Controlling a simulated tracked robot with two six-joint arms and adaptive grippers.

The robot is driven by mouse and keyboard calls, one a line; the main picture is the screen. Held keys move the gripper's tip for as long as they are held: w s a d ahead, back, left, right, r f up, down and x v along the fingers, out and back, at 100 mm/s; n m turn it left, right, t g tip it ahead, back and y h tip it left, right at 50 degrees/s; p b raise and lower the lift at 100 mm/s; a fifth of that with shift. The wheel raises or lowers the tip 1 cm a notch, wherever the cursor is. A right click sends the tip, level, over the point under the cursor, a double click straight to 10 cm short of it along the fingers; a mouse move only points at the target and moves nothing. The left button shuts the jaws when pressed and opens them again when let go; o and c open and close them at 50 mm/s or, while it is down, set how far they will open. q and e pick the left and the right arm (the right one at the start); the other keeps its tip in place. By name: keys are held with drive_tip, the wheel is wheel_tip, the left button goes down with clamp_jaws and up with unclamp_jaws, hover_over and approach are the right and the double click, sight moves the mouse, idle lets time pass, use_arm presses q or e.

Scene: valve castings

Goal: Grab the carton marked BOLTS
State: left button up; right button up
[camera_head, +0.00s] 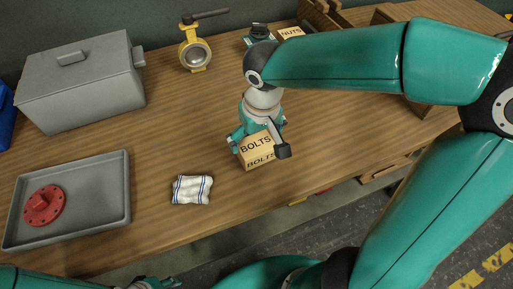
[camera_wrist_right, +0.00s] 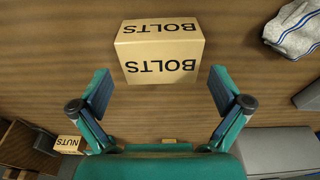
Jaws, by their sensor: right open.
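The tan carton marked BOLTS (camera_head: 258,160) stands on the wooden table near its front edge. My right gripper (camera_head: 258,132) is above and behind it, pointing down, and hides part of its top. In the right wrist view the BOLTS carton (camera_wrist_right: 160,62) is just ahead of the open fingers of my right gripper (camera_wrist_right: 161,88), roughly centred, with a gap on either side. Nothing is held. A small part of my left gripper (camera_head: 157,283) shows at the bottom edge of the head view; its fingers are too cut off to read.
A carton marked NUTS (camera_head: 291,32) stands at the back. A folded striped cloth (camera_head: 191,190) lies left of the BOLTS carton. A grey tray (camera_head: 122,208) with a red flanged part (camera_head: 44,205), a grey lidded box (camera_head: 80,85) and a yellow valve (camera_head: 195,50) are farther left.

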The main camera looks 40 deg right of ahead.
sight(256, 144)
drive_tip(key=shift+w+f, duration=0.1)
drive_tip(key=shift+f, duration=1.85)
drive_tip(key=c, duration=1.2)
